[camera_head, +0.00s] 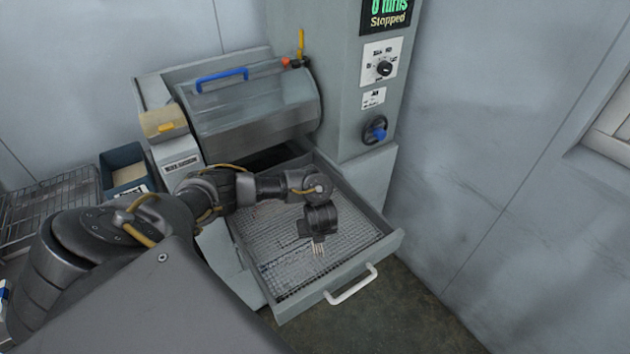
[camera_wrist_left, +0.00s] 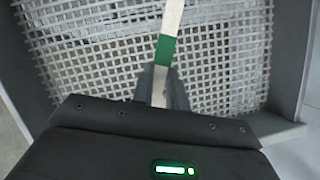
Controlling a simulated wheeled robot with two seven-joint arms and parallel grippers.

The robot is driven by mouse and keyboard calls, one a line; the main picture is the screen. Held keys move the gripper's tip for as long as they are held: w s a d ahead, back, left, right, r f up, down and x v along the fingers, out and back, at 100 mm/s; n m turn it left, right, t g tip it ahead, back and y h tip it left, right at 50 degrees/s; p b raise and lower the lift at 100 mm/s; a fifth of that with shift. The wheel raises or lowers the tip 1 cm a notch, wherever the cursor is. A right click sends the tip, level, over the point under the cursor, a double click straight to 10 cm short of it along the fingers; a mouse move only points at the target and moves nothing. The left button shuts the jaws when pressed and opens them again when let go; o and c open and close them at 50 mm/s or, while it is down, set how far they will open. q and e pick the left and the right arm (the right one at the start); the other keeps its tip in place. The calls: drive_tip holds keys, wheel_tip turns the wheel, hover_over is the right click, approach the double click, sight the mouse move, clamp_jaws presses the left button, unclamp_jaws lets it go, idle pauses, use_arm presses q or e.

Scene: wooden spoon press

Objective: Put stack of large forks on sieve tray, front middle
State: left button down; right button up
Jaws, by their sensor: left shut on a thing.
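The sieve tray (camera_head: 275,262) is a grey drawer with a wire mesh floor, pulled out of the machine. My left gripper (camera_head: 318,238) is over the tray, around its middle and toward the front handle. It is shut on the stack of large forks (camera_head: 319,250), whose pale tines show below the fingers. In the left wrist view the stack (camera_wrist_left: 165,50) is a pale strip with a green band, held in the gripper (camera_wrist_left: 160,98) above the mesh (camera_wrist_left: 80,45). I cannot tell whether the forks touch the mesh. My right gripper is not in view.
The tray's front wall has a white handle (camera_head: 351,286). Behind the tray stands a grey drum (camera_head: 250,105) with a blue handle. A control column (camera_head: 350,130) reads "Stopped". A blue bin (camera_head: 122,168) and a wire rack (camera_head: 55,200) are at left. The visible mesh around the gripper looks clear.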

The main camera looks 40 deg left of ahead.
use_arm(q)
drive_tip(key=shift+w+a+f, duration=0.15)
drive_tip(key=shift+w+f, duration=0.2)
drive_tip(key=shift+f, duration=0.05)
drive_tip(key=f, duration=0.1)
drive_tip(key=f+b, duration=0.1)
drive_tip(key=f, duration=0.1)
drive_tip(key=shift+w+a+f, duration=0.15)
drive_tip(key=shift+w+f, duration=0.05)
drive_tip(key=shift+f, duration=0.1)
drive_tip(key=c, duration=1.4)
unclamp_jaws()
drive_tip(key=shift+r, duration=0.1)
drive_tip(key=p+v, duration=0.6)
drive_tip(key=v, duration=0.4)
drive_tip(key=shift+a+r, duration=0.1)
drive_tip(key=shift+r, duration=0.1)
drive_tip(key=shift+p+v, duration=0.8)
drive_tip(key=shift+p, duration=0.05)
